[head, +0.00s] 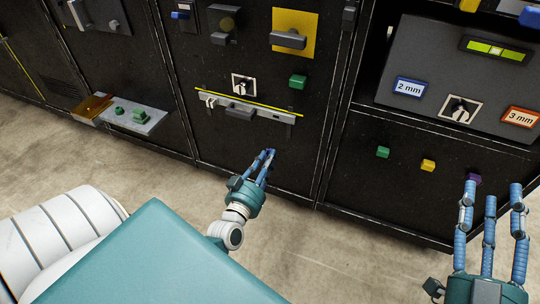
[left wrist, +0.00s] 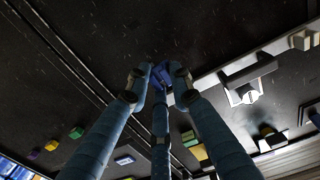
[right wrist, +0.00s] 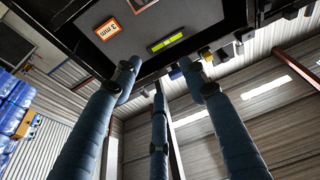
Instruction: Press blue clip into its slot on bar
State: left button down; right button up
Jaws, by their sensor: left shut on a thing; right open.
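The grey bar (head: 260,117) with a yellow line along its top is fixed on the dark cabinet front. A slot in it is too small to make out. My left gripper (head: 268,156) is below the bar, apart from it, with its fingers closed together. In the left wrist view it is shut on the blue clip (left wrist: 161,74), held at the fingertips and partly hidden by them. The bar (left wrist: 210,84) is to the right of the clip there. My right gripper (head: 491,190) is open and empty in front of the right cabinet.
A black-and-white rotary switch (head: 243,84) and a green block (head: 298,82) are above the bar. A metal shelf (head: 139,120) with green pieces juts out at left. Green (head: 383,152), yellow (head: 428,165) and purple (head: 474,178) blocks are on the right cabinet, the purple one near my right fingers.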

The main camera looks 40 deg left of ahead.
notch_tip(320, 180, down, 16)
jog(key=s+d+g+h+p, duration=0.3)
jog(key=g+p, duration=0.1)
jog(key=g, duration=0.4)
pick_arm(q)
notch_tip(320, 180, up, 9)
jog(key=s+p, duration=0.2)
jog(key=p, duration=0.1)
jog(key=shift+a+r, duration=0.15)
jog(key=shift+a, duration=0.15)
pick_arm(e)
jog(key=s+d+f+g+h, duration=0.1)
jog(key=s+f+g, duration=0.3)
jog(key=s, duration=0.4)
jog(key=s+d+f+g+h, duration=0.1)
jog(key=s+d+f+g, duration=0.3)
jog(key=s, duration=0.4)
notch_tip(320, 180, down, 2)
jog(key=shift+d+f+m+g, duration=0.2)
jog(key=shift+m+g, duration=0.2)
jog(key=shift+g, duration=0.3)
pick_arm(q)
jog(key=shift+s+p, duration=0.1)
jog(key=shift+p, duration=0.2)
pick_arm(e)
jog(key=shift+f, duration=0.15)
